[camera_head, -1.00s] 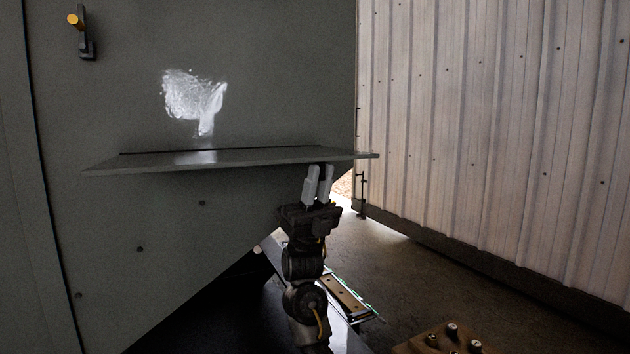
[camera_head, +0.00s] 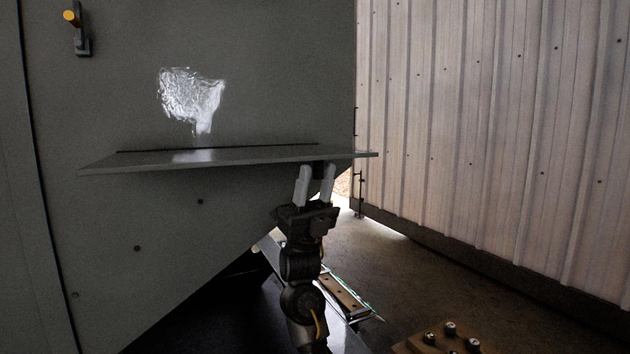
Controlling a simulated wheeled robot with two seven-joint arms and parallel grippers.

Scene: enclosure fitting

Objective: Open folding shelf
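The folding shelf (camera_head: 240,157) is a thin grey panel on the grey enclosure door. It stands out from the door, about level, with its back edge along a dark hinge line. My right gripper (camera_head: 315,170) is upright just below the shelf's right part, fingers pointing up. Its two pale fingers are apart, with nothing seen between them. The fingertips are close to the shelf's underside; I cannot tell whether they touch it. My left gripper is not in view.
The grey door (camera_head: 100,220) has a yellow-tipped latch (camera_head: 72,18) at upper left. A corrugated wall (camera_head: 490,120) stands on the right. A brown block with bolts (camera_head: 448,338) is at the bottom right. Floor shows between door and wall.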

